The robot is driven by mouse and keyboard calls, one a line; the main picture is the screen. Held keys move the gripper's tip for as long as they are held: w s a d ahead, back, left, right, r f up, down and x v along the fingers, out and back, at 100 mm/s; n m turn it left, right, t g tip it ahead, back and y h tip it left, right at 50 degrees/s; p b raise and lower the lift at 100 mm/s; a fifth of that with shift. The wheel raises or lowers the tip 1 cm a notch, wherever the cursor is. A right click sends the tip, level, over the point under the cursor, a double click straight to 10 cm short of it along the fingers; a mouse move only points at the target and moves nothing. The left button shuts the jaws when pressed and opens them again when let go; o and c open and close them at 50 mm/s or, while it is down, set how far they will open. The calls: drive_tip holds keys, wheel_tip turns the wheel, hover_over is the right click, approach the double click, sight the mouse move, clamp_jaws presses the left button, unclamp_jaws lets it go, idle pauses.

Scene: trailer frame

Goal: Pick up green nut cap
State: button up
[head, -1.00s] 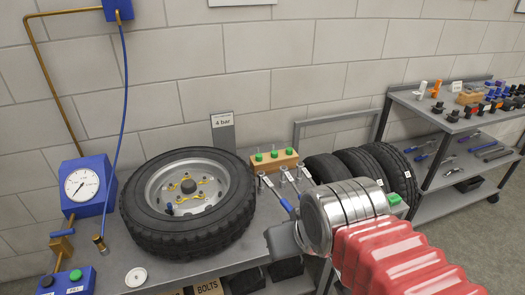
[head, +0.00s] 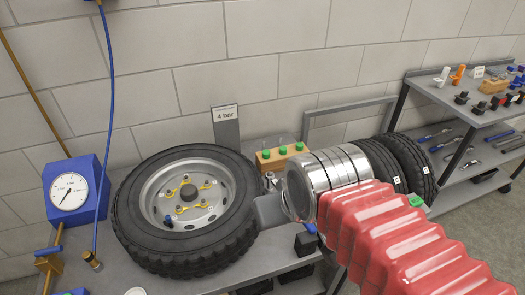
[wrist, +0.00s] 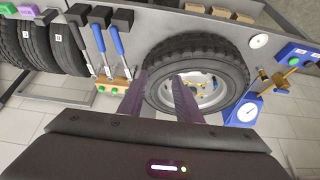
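Green nut caps (head: 283,150) sit on a wooden block (head: 270,164) behind the right side of the wheel (head: 187,210). The block also shows small in the wrist view (wrist: 123,83), left of the fingers, with green caps on it. My gripper (wrist: 159,77) is open and empty in the wrist view, its two dark fingers spread and pointing toward the tyre. In the head view my silver wrist and grey gripper body (head: 268,210) are in front of and below the block, apart from it. The fingertips cannot be made out there.
A blue gauge box (head: 75,190) stands left of the wheel. A "4 bar" sign (head: 226,125) stands behind it. Blue-handled tools (wrist: 98,40) lie beside the block. Upright tyres (head: 412,160) and a tool shelf (head: 480,115) are to the right.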

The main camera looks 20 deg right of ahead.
idle(0.3)
drive_tip(key=o, duration=0.3)
drive_tip(key=shift+w+r, duration=0.15)
drive_tip(key=shift+w, duration=0.1)
drive_tip(key=shift+o, duration=0.6)
drive_tip(key=shift+w+r, duration=0.1)
drive_tip(key=shift+w, duration=0.25)
drive_tip(key=w+d+m, duration=0.1)
drive_tip(key=w+d, duration=0.2)
drive_tip(key=w, duration=0.9)
drive_tip(key=w+d, duration=0.2)
drive_tip(key=w, duration=0.9)
drive_tip(key=w+d+f, duration=0.4)
drive_tip(key=w+f, duration=0.3)
drive_tip(key=w, duration=0.3)
drive_tip(key=w+d+f+m+g, duration=0.1)
drive_tip(key=w+d+f, duration=0.4)
drive_tip(key=w+f, duration=0.2)
drive_tip(key=w, duration=0.2)
drive_tip(key=shift+w+d+f+h, duration=0.15)
drive_tip(key=shift+w+d+h, duration=0.05)
drive_tip(key=shift+w+h, duration=0.2)
